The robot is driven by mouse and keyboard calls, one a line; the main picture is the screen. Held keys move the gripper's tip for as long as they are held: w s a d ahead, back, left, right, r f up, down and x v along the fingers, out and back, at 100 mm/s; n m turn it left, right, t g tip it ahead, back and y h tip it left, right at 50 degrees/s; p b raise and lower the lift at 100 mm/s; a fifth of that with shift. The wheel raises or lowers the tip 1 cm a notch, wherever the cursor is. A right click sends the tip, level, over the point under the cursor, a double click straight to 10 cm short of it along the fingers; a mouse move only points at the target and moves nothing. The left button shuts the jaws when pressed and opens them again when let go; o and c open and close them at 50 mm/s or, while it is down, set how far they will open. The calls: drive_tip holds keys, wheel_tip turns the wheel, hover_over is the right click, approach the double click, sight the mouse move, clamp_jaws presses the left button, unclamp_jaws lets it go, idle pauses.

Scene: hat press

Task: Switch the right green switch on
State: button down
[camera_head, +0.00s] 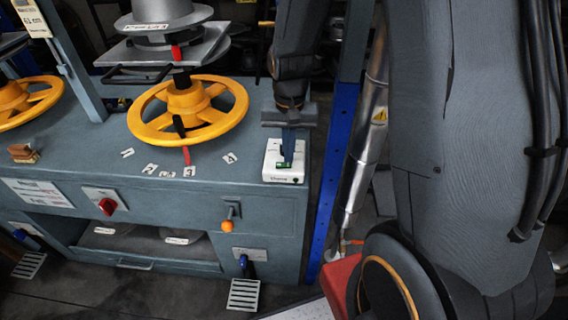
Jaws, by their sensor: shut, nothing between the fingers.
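A small white switch box (272,174) stands on the right end of the grey-blue press table. A green switch (281,165) shows on its top, partly hidden by my gripper. My gripper (287,160) points down from above, with its fingers shut and empty and their tips at the green switch. I cannot tell whether the tips touch it or in which position it is.
A yellow handwheel (188,110) stands left of the box, with small white labels (168,174) on the table (140,190) before it. An orange-knobbed lever (227,225) and a red rotary switch (106,206) are on the front. A blue post (333,180) rises at right.

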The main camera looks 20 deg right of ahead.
sight(290, 166)
drive_tip(key=shift+f+b, duration=0.35)
drive_tip(key=shift+f, duration=0.4)
idle(0.3)
drive_tip(key=shift+r, duration=0.15)
wheel_tip(290, 166, up, 7)
drive_tip(key=p, duration=0.6)
idle(0.6)
drive_tip(key=s+r+n+t+b, duration=0.1)
drive_tip(key=s+n+b, duration=0.3)
drive_tip(key=s, duration=0.6)
drive_tip(key=shift+n+b, duration=0.3)
drive_tip(key=shift+b, duration=0.6)
